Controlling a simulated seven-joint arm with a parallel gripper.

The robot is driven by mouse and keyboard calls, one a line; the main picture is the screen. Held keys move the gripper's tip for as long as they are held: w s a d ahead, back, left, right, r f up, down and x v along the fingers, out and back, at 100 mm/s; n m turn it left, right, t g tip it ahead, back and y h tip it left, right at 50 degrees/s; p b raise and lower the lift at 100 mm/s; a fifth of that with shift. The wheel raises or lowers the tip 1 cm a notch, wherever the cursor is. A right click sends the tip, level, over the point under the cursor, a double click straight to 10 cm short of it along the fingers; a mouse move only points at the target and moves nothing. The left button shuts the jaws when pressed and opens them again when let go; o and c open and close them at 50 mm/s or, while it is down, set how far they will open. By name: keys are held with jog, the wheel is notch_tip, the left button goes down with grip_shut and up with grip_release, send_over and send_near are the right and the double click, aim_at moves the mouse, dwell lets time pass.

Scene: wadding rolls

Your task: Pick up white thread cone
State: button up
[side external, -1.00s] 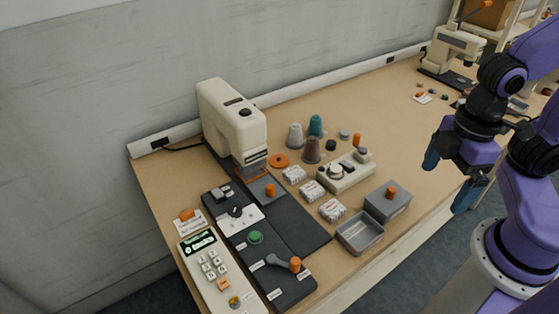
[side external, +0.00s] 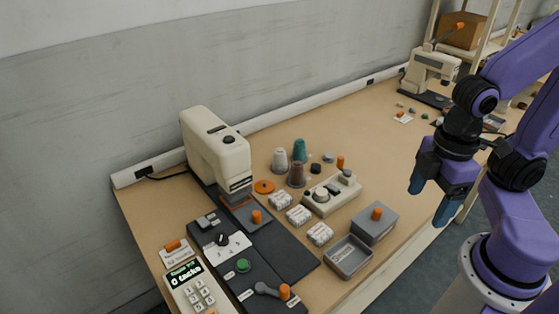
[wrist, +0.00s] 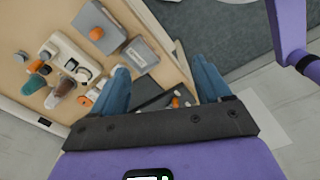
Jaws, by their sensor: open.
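The white thread cone (side external: 280,161) stands upright on the table near the wall. It is left of the teal cone (side external: 299,150) and the brown cone (side external: 297,175). My gripper (side external: 430,198) is open and empty, well to the right of the cones and near the table's front edge. In the wrist view my gripper (wrist: 161,72) has its blue fingers spread, with nothing held between them. The white cone (wrist: 53,100) shows there at the left, partly overlapped by the brown cone (wrist: 64,85).
A beige control box (side external: 330,195), white wadding rolls (side external: 299,215), a grey lidded box (side external: 375,226) and an open grey tray (side external: 348,257) stand in front of the cones. A sewing machine (side external: 215,145) stands left. The table right of the cones is largely clear.

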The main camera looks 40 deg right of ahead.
jog(key=w+a+m+t+h, duration=0.15)
jog(key=w+m, duration=0.25)
jog(key=w, duration=0.4)
jog(key=w+a+m, duration=0.3)
jog(key=w+m, duration=0.1)
jog(key=w, duration=0.4)
jog(key=w+a+m+t+h, duration=0.1)
jog(key=w+a+m, duration=0.15)
jog(key=w, duration=0.55)
jog(key=m+t+h, duration=0.2)
jog(key=m, duration=0.9)
send_near(280, 150)
jog(key=shift+g, duration=0.25)
jog(key=x, duration=0.7)
jog(key=shift+w+a, duration=0.35)
jog(key=shift+d+x, duration=0.2)
jog(key=shift+x, duration=1.1)
jog(key=shift+d+x, duration=0.2)
jog(key=shift+x, duration=1.15)
jog(key=shift+s+r, duration=0.1)
jog(key=shift+r, duration=0.05)
